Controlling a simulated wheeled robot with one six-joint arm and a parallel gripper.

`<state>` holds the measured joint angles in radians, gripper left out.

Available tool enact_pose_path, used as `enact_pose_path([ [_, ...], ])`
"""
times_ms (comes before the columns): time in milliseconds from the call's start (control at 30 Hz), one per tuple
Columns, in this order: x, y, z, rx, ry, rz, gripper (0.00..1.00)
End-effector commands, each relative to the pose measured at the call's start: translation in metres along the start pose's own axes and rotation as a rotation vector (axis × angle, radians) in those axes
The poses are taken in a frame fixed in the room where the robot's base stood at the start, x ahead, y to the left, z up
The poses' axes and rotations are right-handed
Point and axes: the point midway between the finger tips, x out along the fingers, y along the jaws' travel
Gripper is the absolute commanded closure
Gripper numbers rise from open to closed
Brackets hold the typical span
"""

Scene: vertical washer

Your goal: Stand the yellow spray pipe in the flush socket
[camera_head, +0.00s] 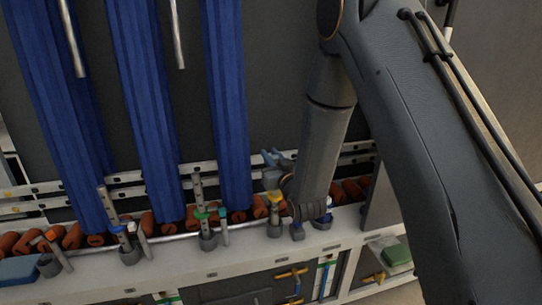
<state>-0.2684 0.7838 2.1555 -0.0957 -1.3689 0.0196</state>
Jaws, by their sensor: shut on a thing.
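The yellow spray pipe (274,211) is a slim metal pipe with a yellow band. It looks upright, with its lower end at a grey socket (274,230) on the pale ledge. Whether it is fully seated or just above cannot be told. My gripper (274,181) is at its upper end, shut on it; the fingers are small and partly hidden by my wrist. A pipe with a green band (202,213) stands in a grey socket to the left. A pipe with a blue band (116,227) stands in another socket further left, leaning slightly.
Blue strip brushes (230,110) hang behind the ledge (180,249). Orange rollers (168,229) lie along it. A grey cup (48,265) is at the left, beside a teal block (18,270). A green item (396,256) lies at lower right. My arm covers the right side.

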Motion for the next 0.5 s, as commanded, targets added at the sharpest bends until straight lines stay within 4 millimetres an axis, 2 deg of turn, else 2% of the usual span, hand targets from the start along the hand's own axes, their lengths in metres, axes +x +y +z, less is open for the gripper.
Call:
enact_pose_path([
  [500,0.000,0.000,0.012,0.000,0.002,0.000,1.00],
])
